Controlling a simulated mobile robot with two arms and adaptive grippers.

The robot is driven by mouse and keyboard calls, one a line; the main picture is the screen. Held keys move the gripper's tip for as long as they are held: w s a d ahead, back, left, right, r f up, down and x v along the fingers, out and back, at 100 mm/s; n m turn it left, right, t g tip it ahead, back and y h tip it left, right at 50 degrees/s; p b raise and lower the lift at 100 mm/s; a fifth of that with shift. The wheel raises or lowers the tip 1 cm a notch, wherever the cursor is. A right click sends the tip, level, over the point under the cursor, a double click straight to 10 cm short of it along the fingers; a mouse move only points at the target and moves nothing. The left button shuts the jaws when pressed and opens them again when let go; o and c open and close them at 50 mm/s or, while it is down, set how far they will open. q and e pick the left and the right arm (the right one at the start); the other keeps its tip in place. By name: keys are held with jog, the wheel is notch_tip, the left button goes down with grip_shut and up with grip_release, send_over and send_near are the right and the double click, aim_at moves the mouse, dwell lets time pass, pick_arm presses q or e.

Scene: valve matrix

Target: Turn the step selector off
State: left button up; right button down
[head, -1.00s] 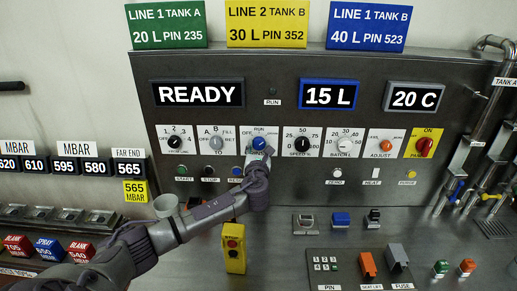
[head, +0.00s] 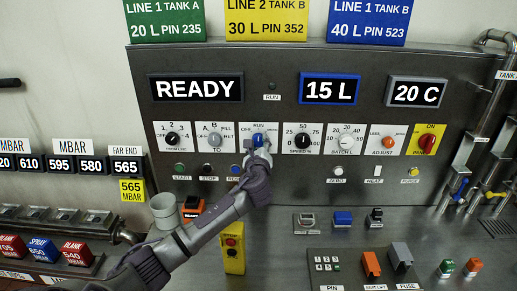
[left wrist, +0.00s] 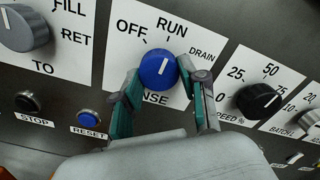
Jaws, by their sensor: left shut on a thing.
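The step selector is a blue round knob (head: 258,140) on a white plate in the panel's knob row. In the left wrist view the blue knob (left wrist: 158,70) has OFF, RUN and DRAIN around it, and a partly covered label below. Its white pointer line leans toward RUN. My left gripper (left wrist: 159,72) has one teal-padded finger on each side of the knob and is shut on it. In the head view my left gripper (head: 260,153) comes at the knob from below and covers the plate's lower part. My right gripper is not in view.
A grey knob (left wrist: 24,28) is on the left and a black speed knob (left wrist: 258,100) on the right, both close to my fingers. A blue reset button (left wrist: 89,119) lies below left. A yellow box (head: 233,250) with buttons stands below my arm.

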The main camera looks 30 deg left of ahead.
pick_arm(q)
jog(key=n+b, duration=0.2)
jog(key=n, duration=0.3)
jog(key=shift+n, duration=0.4)
jog(key=n+b, duration=0.2)
jog(key=n, duration=0.2)
jog(key=shift+r+n, duration=0.15)
jog(key=shift+n, duration=0.15)
jog(key=o, duration=1.1)
jog(key=shift+w, duration=0.1)
jog(key=shift+o, duration=0.2)
jog(key=shift+d, duration=0.1)
jog(key=v, duration=1.2)
